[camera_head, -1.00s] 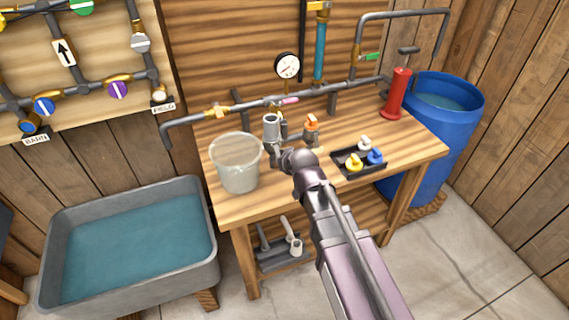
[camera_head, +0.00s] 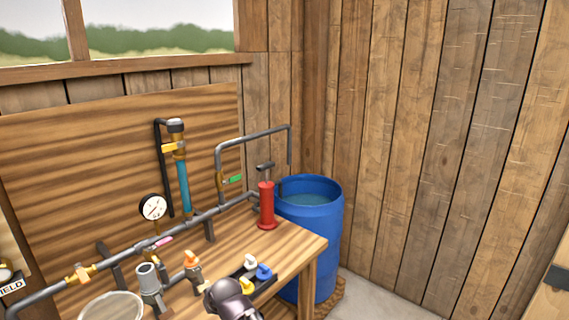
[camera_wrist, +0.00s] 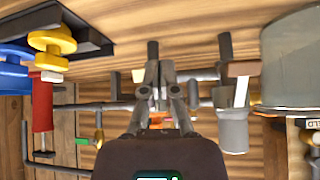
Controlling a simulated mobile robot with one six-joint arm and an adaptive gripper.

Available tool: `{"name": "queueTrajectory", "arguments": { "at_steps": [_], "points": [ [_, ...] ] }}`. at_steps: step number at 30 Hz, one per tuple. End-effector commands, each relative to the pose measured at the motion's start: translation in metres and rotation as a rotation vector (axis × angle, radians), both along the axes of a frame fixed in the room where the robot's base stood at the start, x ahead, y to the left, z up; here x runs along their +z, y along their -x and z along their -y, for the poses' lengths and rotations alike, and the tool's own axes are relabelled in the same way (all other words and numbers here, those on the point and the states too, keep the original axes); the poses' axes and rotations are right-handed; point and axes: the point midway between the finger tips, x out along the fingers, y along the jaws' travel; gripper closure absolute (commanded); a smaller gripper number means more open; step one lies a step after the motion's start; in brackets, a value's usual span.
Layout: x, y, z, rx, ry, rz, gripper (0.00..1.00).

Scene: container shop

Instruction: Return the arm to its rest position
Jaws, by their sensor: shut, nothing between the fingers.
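My gripper (camera_wrist: 158,88) is shut and empty in the wrist view, its fingers together at the middle of the picture. That view is upside down, with the wooden bench (camera_wrist: 185,25) along its top. In the head view only a dark rounded part of my arm (camera_head: 232,300) shows at the bottom edge, in front of the bench (camera_head: 285,245). The fingers are not clear there.
A black tray (camera_head: 262,284) with coloured knobs lies beside my arm. A grey cup-shaped fitting (camera_head: 149,280), a bucket (camera_head: 110,306), a red pump (camera_head: 266,205), pipes and a gauge (camera_head: 153,207) stand around the bench. A blue barrel (camera_head: 318,235) is behind its right end.

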Motion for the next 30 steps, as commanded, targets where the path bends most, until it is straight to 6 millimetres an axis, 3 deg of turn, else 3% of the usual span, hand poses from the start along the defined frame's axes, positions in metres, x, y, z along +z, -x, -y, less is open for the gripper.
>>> {"name": "queueTrajectory", "arguments": {
  "at_steps": [3,14,23,30],
  "points": [
    [0.001,-0.007,0.042,-0.063,0.034,-0.051,1.0],
    [-0.002,-0.012,0.157,-0.245,0.123,-0.213,1.0],
    [0.001,0.002,0.247,-0.401,0.179,-0.358,1.0],
    [0.006,0.025,0.314,-0.526,0.214,-0.48,1.0]
  ]
}}
